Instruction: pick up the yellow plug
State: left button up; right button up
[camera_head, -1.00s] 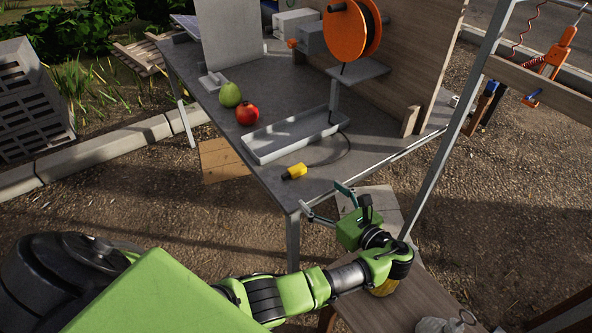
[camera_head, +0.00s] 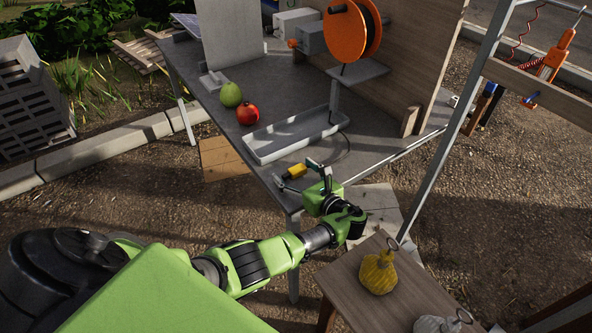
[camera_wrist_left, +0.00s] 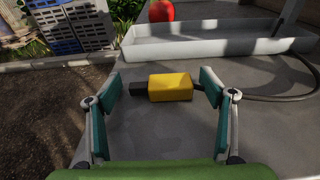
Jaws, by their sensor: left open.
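The yellow plug (camera_head: 294,171) lies on the grey table (camera_head: 215,120) near its front corner, in front of the long tray. In the left wrist view the plug (camera_wrist_left: 170,87) lies crosswise, with its black end to the left and its yellow body to the right. My left gripper (camera_head: 297,173) is open at the table's front corner. In the left wrist view its two teal fingers (camera_wrist_left: 160,90) stand apart, with the plug showing between and slightly beyond them. My right gripper is not in view.
A pale tray (camera_head: 262,155) stands just behind the plug, with a dark cable (camera_wrist_left: 290,95) beside it. A red fruit (camera_head: 247,113) and a green pear (camera_head: 231,94) are farther left. A yellow bag (camera_head: 378,272) sits on a wooden stool (camera_head: 345,290) at front right.

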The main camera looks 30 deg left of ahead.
pick_arm(q)
jog(key=shift+w+a+f, duration=0.1)
jog(key=shift+a, duration=0.15)
jog(key=c, duration=1.2)
